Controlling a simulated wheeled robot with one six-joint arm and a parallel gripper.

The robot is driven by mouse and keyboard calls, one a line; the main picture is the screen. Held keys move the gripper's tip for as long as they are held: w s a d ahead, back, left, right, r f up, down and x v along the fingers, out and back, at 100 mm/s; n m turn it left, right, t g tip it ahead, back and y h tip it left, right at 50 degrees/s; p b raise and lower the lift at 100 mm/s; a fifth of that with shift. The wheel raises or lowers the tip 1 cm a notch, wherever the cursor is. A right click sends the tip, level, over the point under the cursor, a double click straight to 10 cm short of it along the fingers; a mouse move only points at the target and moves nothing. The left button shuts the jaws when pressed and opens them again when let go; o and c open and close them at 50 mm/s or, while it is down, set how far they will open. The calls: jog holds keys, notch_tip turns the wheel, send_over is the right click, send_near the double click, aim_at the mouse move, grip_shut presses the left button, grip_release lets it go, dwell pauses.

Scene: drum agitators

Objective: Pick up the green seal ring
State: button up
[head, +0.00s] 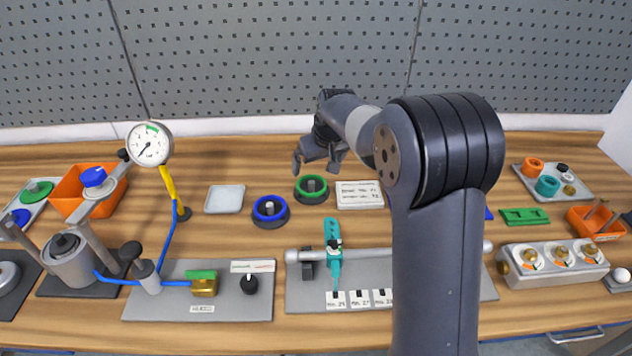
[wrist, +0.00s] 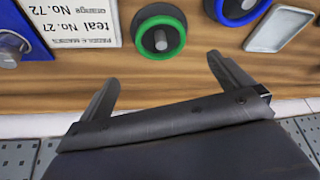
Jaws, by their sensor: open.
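The green seal ring (head: 311,182) sits around a grey post on a dark round holder on the bench, right of a like holder with a blue ring (head: 270,208). In the wrist view the green ring (wrist: 179,29) is at the top middle, ahead of the fingers and apart from them. My gripper (head: 317,168) is open and empty, near the green ring in the head view. Both fingers of my gripper (wrist: 165,80) show in the wrist view with a clear gap between them.
A printed card (head: 359,194) lies right of the green ring's holder. A white tray (head: 224,199) lies to the left. A teal tool (head: 333,250) and a grey rail (head: 372,255) stand in front. A perforated panel (head: 270,60) rises behind the bench.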

aim_at(312, 182)
jog(key=x, duration=0.3)
jog(key=shift+f, duration=0.25)
jog(key=shift+s+a+p+x, duration=0.1)
jog(key=shift+p+x, duration=0.4)
jog(key=shift+x, duration=0.85)
jog(key=shift+s+a+p+x, duration=0.1)
jog(key=shift+p+x, duration=0.4)
jog(key=shift+x, duration=0.9)
jog(key=shift+c, duration=0.6)
jog(key=c, duration=0.9)
